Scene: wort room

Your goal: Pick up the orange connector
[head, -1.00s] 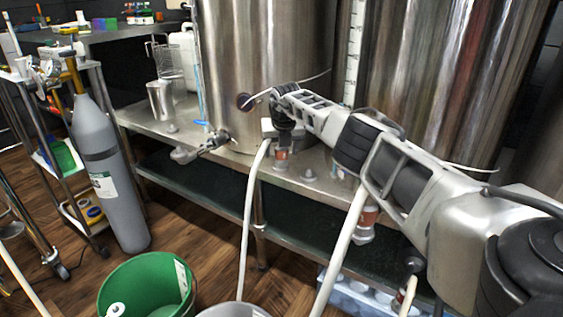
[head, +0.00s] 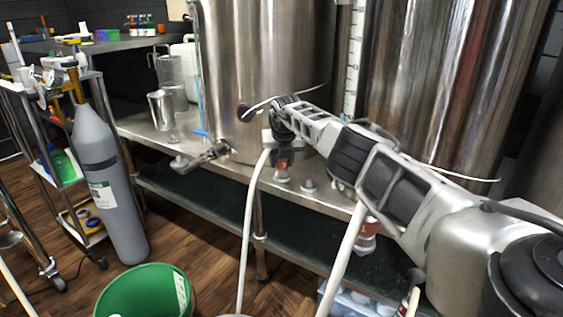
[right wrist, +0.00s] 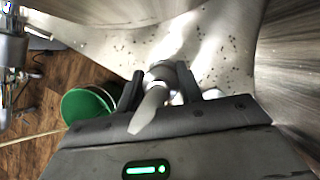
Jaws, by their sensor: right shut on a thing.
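My right gripper (head: 284,142) is in front of the left steel tank, above the bench's front edge. It is shut on a fitting joined to a white hose (head: 250,205) that hangs down in front of the bench. A small reddish-orange part (head: 285,157), seemingly the orange connector, shows just below the fingers, largely hidden by the gripper. In the right wrist view a pale fitting (right wrist: 151,109) sits between the two fingers (right wrist: 163,90); no orange shows there. Another reddish connector (head: 368,228) is lower right by a second white hose. My left gripper is not in view.
A grey gas cylinder (head: 112,190) and a green bucket (head: 146,295) stand left. The large tanks (head: 265,60) leave little room behind the gripper.

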